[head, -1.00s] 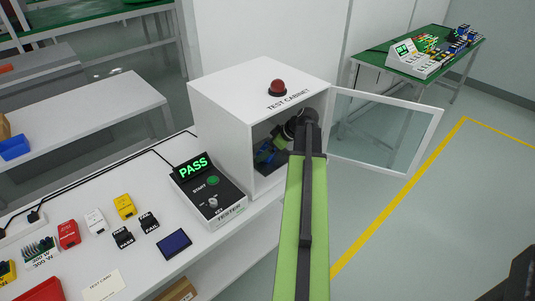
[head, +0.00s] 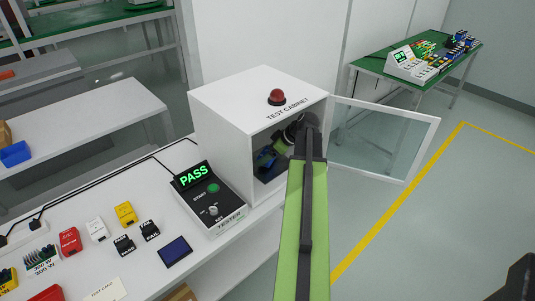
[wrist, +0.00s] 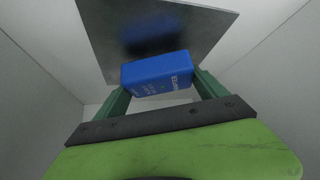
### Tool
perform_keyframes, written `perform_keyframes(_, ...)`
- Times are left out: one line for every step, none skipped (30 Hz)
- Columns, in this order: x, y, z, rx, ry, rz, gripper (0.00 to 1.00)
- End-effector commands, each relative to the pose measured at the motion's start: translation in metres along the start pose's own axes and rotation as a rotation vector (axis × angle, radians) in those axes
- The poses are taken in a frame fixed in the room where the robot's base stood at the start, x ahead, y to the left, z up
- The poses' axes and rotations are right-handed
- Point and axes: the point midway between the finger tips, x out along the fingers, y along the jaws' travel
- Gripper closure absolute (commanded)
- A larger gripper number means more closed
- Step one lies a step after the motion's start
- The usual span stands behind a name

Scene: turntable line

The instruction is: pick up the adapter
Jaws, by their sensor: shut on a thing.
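The adapter is a blue block with white lettering (wrist: 157,75), and in the wrist view it sits between the green fingers of my gripper (wrist: 160,84). The gripper is shut on it. In the head view the blue adapter (head: 265,159) shows small and dark inside the open test cabinet (head: 222,125). My wrist and arm partly cover the cabinet opening there. A dark grey plate (wrist: 205,35) lies beyond the block in the wrist view and carries a blurred blue reflection.
The cabinet's glass door (head: 380,140) stands open to the right. A tester (head: 212,200) reading PASS stands left of the cabinet. Red, white, yellow and black blocks and a dark blue pad (head: 175,251) lie on the white bench. Pale walls close in around my gripper.

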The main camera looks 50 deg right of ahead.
Motion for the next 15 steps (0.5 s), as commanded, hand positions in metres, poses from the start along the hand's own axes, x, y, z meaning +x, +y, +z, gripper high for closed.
perform_keyframes(-0.006,0.0,0.011,0.004,-0.001,0.003,0.79)
perform_keyframes(-0.01,0.0,0.016,0.005,-0.001,0.004,0.79)
perform_keyframes(-0.016,0.0,0.024,0.004,-0.001,0.004,0.79)
perform_keyframes(-0.021,-0.001,0.03,0.005,-0.001,0.004,0.79)
perform_keyframes(-0.026,0.0,0.036,0.006,-0.002,0.004,0.79)
perform_keyframes(-0.034,-0.001,0.046,0.005,-0.001,0.005,0.79)
perform_keyframes(-0.04,-0.001,0.053,0.006,-0.001,0.005,0.79)
perform_keyframes(-0.045,-0.001,0.06,0.005,-0.001,0.004,0.79)
perform_keyframes(-0.053,0.0,0.07,0.006,-0.001,0.005,0.79)
perform_keyframes(-0.059,-0.001,0.077,0.006,-0.001,0.004,0.79)
perform_keyframes(-0.064,0.0,0.084,0.005,-0.001,0.004,0.79)
perform_keyframes(-0.071,0.0,0.092,0.005,-0.001,0.004,0.79)
perform_keyframes(-0.076,0.0,0.098,0.005,0.0,0.004,0.79)
perform_keyframes(-0.08,0.0,0.104,0.004,-0.001,0.003,0.79)
perform_keyframes(-0.086,0.0,0.111,0.005,-0.001,0.003,0.79)
